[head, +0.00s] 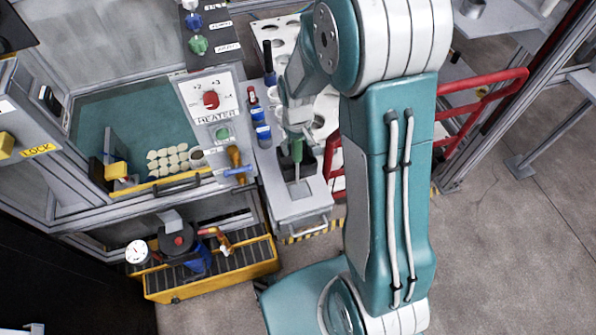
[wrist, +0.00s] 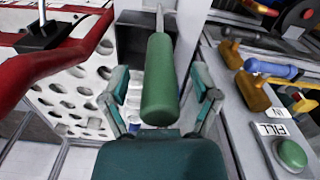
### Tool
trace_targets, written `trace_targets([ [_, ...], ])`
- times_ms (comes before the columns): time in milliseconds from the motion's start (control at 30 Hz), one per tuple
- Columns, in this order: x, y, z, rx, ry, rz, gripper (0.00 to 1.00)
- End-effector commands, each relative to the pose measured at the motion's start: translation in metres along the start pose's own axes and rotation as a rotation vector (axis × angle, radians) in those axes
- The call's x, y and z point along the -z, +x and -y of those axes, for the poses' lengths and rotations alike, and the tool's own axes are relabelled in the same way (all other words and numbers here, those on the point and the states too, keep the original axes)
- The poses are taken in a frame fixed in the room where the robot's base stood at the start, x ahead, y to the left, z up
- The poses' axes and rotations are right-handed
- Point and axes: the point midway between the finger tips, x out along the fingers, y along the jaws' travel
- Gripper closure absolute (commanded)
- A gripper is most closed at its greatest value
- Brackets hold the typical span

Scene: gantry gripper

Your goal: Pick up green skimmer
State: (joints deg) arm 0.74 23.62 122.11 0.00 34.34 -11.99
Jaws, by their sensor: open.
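In the head view the skimmer (head: 297,150) shows as a small green handle below my gripper (head: 295,122). In the wrist view my gripper (wrist: 158,95) is open, with one finger on each side of the handle. A gap shows between each finger and the handle, so it is not gripped.
A red rail (wrist: 60,62) runs close on the left in the wrist view, above a white panel with holes (wrist: 85,95). A control panel with a green button (wrist: 291,154) and brown and blue handles lies to the right. A yellow crate (head: 215,283) stands on the floor.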

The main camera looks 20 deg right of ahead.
Motion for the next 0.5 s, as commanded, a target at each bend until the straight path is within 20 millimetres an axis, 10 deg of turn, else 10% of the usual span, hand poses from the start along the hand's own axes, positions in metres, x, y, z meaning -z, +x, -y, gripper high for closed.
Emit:
trace_targets([
  [300,0.0000,0.0080,0.0001,0.000,0.000,-0.001,0.21],
  [500,0.0000,0.0080,0.0001,0.000,0.000,-0.001,1.00],
])
